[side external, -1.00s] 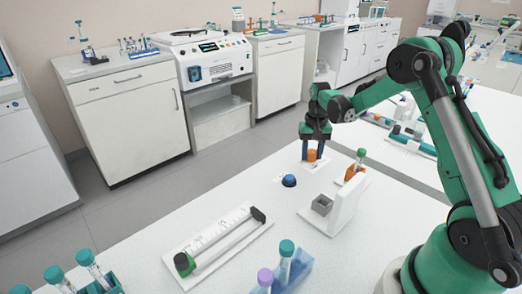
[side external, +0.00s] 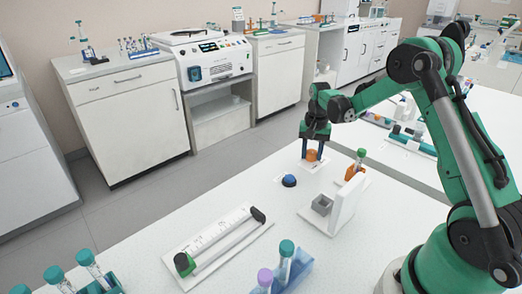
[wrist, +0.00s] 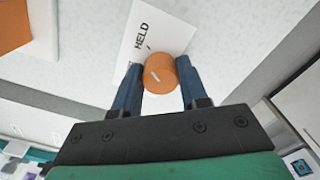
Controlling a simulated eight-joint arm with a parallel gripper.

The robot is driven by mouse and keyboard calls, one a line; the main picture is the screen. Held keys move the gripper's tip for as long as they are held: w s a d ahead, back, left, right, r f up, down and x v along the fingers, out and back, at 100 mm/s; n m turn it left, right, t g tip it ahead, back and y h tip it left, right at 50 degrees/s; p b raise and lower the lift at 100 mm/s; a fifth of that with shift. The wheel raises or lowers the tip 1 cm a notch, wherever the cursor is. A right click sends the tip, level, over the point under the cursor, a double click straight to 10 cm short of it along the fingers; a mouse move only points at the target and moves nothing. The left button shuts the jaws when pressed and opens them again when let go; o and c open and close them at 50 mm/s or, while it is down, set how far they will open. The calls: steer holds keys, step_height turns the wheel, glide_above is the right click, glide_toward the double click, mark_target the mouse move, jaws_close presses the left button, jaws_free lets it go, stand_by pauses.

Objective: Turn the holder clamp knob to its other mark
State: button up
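The orange clamp knob (wrist: 160,80) stands on a white plate (wrist: 135,30) that reads HELD in the wrist view. A short white line shows on the knob's top, and a small dark mark is on the plate near HELD. The other mark is not visible. My gripper (wrist: 162,72) has its two blue fingers on opposite sides of the knob, apparently touching it. In the side external view my gripper (side external: 312,152) points down over the orange knob (side external: 312,155). Next to it a green-capped tube (side external: 358,160) stands in an orange holder (side external: 350,172).
A blue dome button (side external: 289,181) and a white stand with a grey block (side external: 322,205) are near the knob. A slider track (side external: 222,240) lies farther to the front left. Racks with capped tubes (side external: 284,268) stand at the front edge. Bare table lies between them.

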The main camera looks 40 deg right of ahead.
mark_target(311, 152)
steer(key=o, duration=0.4)
steer(key=shift+o, duration=0.2)
steer(key=shift+r, duration=2.85)
steer(key=shift+a+r, duration=0.2)
steer(key=s+a+r+n+t, duration=0.3)
steer(key=a+r+n, duration=0.3)
steer(key=a, duration=0.4)
steer(key=s+a+r+n+t, duration=0.1)
steer(key=s+a+n+t, duration=0.3)
steer(key=s+a, duration=0.3)
steer(key=shift+a+n, duration=0.6)
steer(key=shift+a, duration=0.1)
